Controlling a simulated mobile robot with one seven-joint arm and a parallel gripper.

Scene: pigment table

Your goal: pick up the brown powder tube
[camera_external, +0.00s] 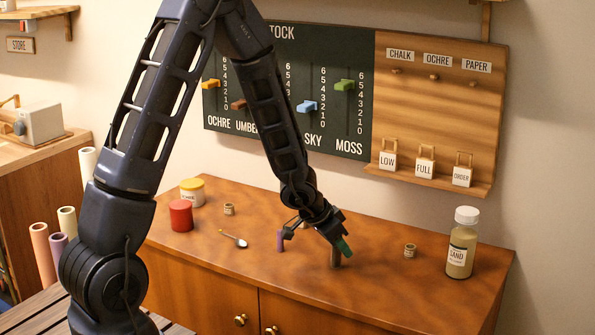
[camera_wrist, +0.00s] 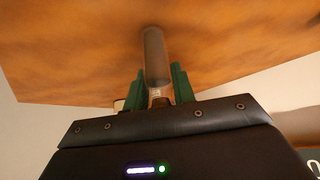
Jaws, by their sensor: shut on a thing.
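The brown powder tube (camera_external: 335,258) is upright at the front middle of the wooden cabinet top (camera_external: 385,292). It also shows in the wrist view (camera_wrist: 155,55) as a grey-brown cylinder. My gripper (camera_external: 340,246) reaches down from above and is shut on the tube. In the wrist view its green fingers (camera_wrist: 158,84) are on both sides of the tube. Part of the tube is hidden by the fingers in the outside view. I cannot tell whether its bottom touches the cabinet top.
A purple tube (camera_external: 280,240) stands just left of my gripper. A spoon (camera_external: 234,239), a red jar (camera_external: 181,215) and a yellow-lidded jar (camera_external: 192,192) are further left. A small jar (camera_external: 410,250) and a sand bottle (camera_external: 462,243) are to the right, with free room between.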

